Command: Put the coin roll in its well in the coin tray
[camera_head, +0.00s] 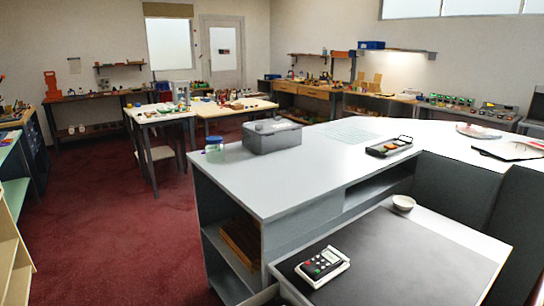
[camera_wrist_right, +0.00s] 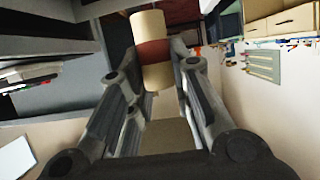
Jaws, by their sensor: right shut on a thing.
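The coin roll (camera_wrist_right: 151,50) is a cream cylinder with a dark red band around its middle. In the right wrist view it sits between the fingers of my right gripper (camera_wrist_right: 152,56), which is shut on it. The roll is held clear of any surface that I can make out. In the head view, a small dark tray (camera_head: 377,151) with a raised black handle and small coloured pieces lies on the grey counter; I cannot tell for sure that it is the coin tray, and its wells are too small to make out. Neither gripper shows in the head view.
The counter (camera_head: 300,186) carries a grey lidded box (camera_head: 272,138) and a jar with a blue lid (camera_head: 214,147). The counter between box and tray is mostly clear.

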